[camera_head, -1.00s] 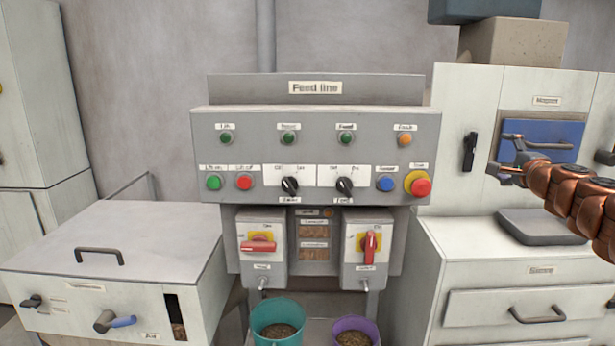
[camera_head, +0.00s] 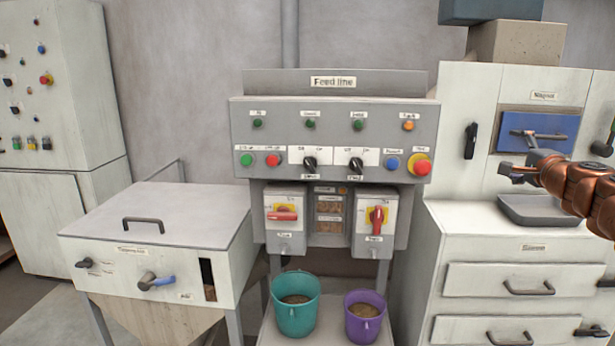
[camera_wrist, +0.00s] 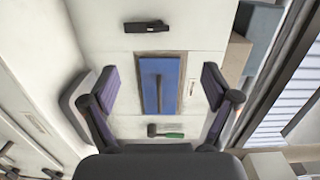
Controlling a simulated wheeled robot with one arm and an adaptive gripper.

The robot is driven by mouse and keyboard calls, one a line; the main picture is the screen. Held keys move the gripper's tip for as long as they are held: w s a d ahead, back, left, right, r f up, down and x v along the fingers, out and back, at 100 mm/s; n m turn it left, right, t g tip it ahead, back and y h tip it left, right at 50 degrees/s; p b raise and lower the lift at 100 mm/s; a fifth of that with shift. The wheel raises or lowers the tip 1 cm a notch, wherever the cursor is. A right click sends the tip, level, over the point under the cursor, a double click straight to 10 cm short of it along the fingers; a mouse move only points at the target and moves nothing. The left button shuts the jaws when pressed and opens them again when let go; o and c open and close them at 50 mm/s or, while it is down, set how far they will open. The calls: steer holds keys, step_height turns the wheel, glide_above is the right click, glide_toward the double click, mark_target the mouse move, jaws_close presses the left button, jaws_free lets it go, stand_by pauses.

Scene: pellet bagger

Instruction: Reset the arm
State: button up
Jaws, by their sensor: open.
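My arm, copper-brown, enters the head view from the right edge. My gripper (camera_head: 522,174) is at its end, in front of the white cabinet, just below the lower part of a blue panel marked "Magnet" (camera_head: 512,142). In the wrist view my gripper (camera_wrist: 158,88) has its two purple-padded fingers spread wide apart. Nothing is between the pads; the blue panel with its dark bar handle (camera_wrist: 159,93) shows beyond them, and I cannot tell the gap to it.
A grey tray (camera_head: 538,222) sits below my gripper on the drawer cabinet (camera_head: 470,250). The feed line panel (camera_head: 335,132) stands left, with teal (camera_head: 296,315) and purple buckets (camera_head: 365,330) below.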

steer(key=s+a+r+n+g+y+p, duration=0.1)
steer(key=s+a+n+y, duration=0.2)
steer(key=a, duration=0.7)
steer(key=s+a+r+n+g+y+p, duration=0.1)
steer(key=a+r+n+g+y, duration=0.3)
steer(key=a, duration=0.6)
steer(key=s+a+f+n+g+y+p, duration=0.1)
steer(key=s+a+f+n+g, duration=0.1)
steer(key=s+a+f+n, duration=0.45)
steer(key=s+a+f+n+g+p, duration=0.1)
steer(key=s+a+f+g, duration=0.2)
steer(key=a, duration=0.6)
steer(key=s+a+f+n+g+h+p, duration=0.1)
steer(key=s+f+g+h, duration=0.1)
steer(key=s+f, duration=0.55)
steer(key=s+a+f+n+g+h+p, duration=0.1)
steer(key=s+a+f+n+g+p, duration=0.2)
steer(key=s, duration=0.7)
steer(key=s+d+f+g+h, duration=0.2)
steer(key=s+d, duration=0.3)
steer(key=s, duration=0.4)
steer(key=s+d+f+g+h, duration=0.2)
steer(key=s+d+f, duration=0.2)
steer(key=s, duration=0.5)
steer(key=shift+d+f+g+h+p, duration=0.3)
steer(key=shift+d+f, duration=0.1)
steer(key=shift+f, duration=0.3)
steer(key=shift+m, duration=0.25)
steer(key=shift+c, duration=0.4)
